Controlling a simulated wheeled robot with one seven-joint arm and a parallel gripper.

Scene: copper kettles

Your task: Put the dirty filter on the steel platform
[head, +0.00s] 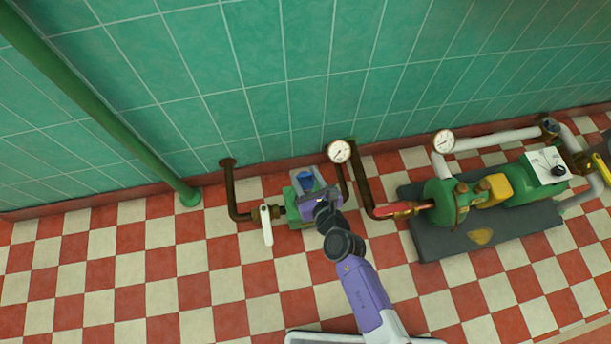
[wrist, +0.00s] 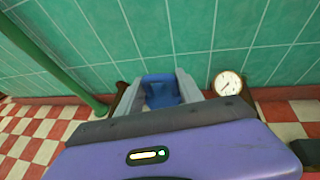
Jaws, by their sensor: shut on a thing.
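My gripper (head: 308,182) is down by the wall, over a green housing (head: 293,213) in the pipe line. In the wrist view its two grey fingers (wrist: 163,78) are shut on a blue piece (wrist: 165,97), which I take to be the filter. The blue piece also shows in the head view (head: 305,177). Its lower part is hidden by my gripper, so I cannot tell whether it is still inside the housing or clear of it. Dirt on it is too small to tell. I cannot make out a steel platform for certain.
A white-handled valve (head: 266,224) stands left of the housing. A round gauge (head: 339,152) and a dark pipe (head: 362,190) are close on the right. A green pump (head: 440,203) sits on a dark base (head: 480,243) further right. The checkered floor at left is clear.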

